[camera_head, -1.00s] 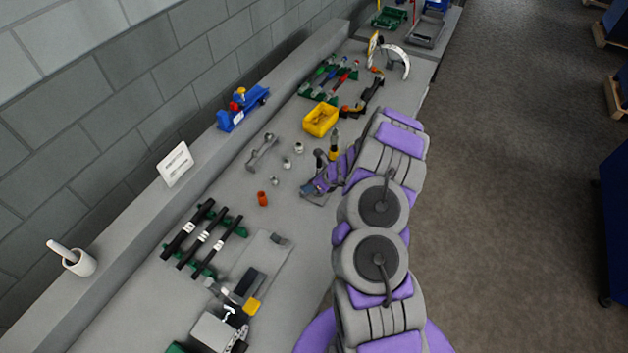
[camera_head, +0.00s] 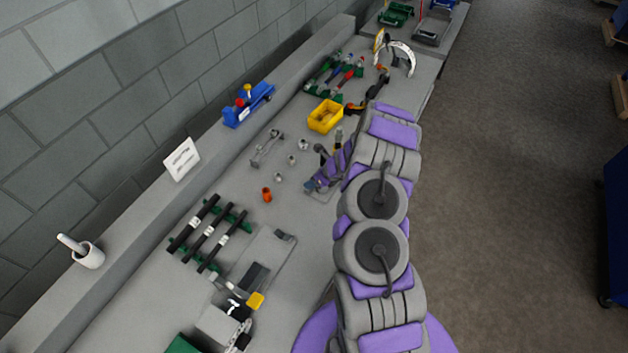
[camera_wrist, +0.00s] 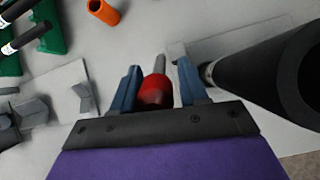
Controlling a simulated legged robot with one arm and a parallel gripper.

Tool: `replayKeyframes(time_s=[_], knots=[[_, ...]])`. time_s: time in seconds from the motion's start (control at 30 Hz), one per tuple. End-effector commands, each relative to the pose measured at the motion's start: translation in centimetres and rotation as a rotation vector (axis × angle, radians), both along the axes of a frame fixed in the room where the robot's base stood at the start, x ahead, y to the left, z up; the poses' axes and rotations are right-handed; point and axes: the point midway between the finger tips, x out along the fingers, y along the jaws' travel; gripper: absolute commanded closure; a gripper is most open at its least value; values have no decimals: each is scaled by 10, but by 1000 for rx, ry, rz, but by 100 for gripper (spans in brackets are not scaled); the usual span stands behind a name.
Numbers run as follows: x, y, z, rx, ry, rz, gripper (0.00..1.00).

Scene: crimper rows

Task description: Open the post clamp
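My gripper (camera_head: 316,184) is low over the bench in the head view, beside a small grey base. In the wrist view its two blue fingers (camera_wrist: 160,88) are apart, with a red ball knob (camera_wrist: 155,91) between them. A grey rod (camera_wrist: 160,64) runs from the knob. A gap shows between the knob and the right finger; contact with the left finger is unclear. A large black cylinder (camera_wrist: 268,75) stands close to the right of the fingers. The knob and cylinder appear to belong to the post clamp, but its jaw is not clearly visible.
An orange cup (camera_head: 267,194) and small metal parts (camera_head: 292,160) lie left of my gripper. A yellow bin (camera_head: 324,116) stands beyond it. Black bars on green holders (camera_head: 208,232) are nearer, at left. A wall ledge (camera_head: 140,207) borders the bench.

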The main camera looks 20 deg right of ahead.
Motion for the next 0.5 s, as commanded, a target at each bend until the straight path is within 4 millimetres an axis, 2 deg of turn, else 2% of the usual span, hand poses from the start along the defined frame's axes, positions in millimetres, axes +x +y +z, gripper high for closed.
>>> replayKeyframes(time_s=[0.27, 0.5], knots=[[-3, -2, 6, 1, 0, -1, 56], [-20, -16, 36, 2, 0, -3, 56]])
